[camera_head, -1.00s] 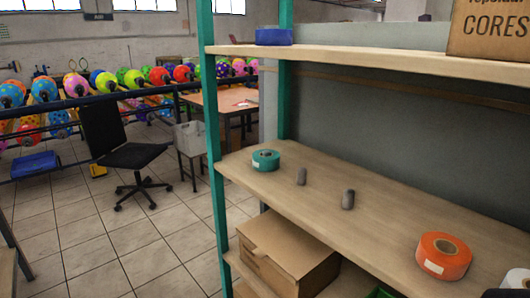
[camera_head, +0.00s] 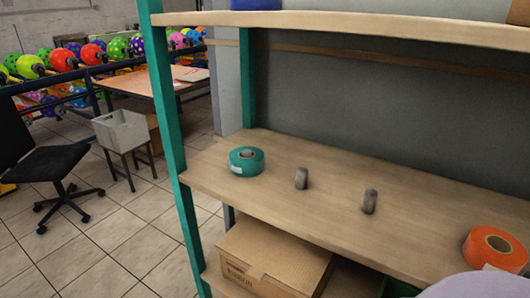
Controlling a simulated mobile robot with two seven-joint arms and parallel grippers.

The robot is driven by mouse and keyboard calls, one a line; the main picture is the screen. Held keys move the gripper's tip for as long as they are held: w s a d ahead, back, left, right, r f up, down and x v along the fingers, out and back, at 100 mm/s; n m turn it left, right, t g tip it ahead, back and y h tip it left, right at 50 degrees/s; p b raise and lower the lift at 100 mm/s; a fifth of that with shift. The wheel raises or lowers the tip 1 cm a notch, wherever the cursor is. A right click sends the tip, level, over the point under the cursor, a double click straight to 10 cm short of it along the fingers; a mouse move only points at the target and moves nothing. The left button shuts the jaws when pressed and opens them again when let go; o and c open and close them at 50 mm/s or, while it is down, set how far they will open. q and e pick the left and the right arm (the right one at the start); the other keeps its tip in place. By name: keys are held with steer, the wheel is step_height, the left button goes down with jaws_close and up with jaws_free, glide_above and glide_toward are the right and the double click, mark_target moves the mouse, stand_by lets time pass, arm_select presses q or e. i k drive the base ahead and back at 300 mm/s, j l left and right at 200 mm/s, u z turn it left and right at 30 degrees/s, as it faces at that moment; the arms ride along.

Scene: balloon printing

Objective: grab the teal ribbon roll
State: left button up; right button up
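The teal ribbon roll (camera_head: 240,168) lies flat near the left end of the middle wooden shelf (camera_head: 330,215), just right of the green front post. Its hollow core faces up and nothing touches it. Neither of my grippers shows in the head view.
Two small grey cylinders (camera_head: 301,178) stand right of the teal roll, apart from it. An orange roll (camera_head: 487,255) lies farther right. Green posts (camera_head: 168,110) bound the shelf's left end, and an upper shelf (camera_head: 390,28) overhangs it. A cardboard box (camera_head: 262,262) sits below. A pale rounded shape covers the lower right corner.

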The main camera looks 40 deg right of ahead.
mark_target(252, 167)
steer(key=i+j+z, duration=0.15)
steer(key=i+z, duration=0.15)
steer(key=z, duration=0.15)
steer(key=i+j+z, duration=0.2)
steer(key=z, duration=0.3)
steer(key=i+j+z, duration=0.2)
steer(key=j+z, duration=0.25)
steer(key=i+j+z, duration=0.15)
steer(key=j+z, duration=0.2)
steer(key=z, duration=0.15)
steer(key=j+z, duration=0.95)
steer(key=j, duration=0.2)
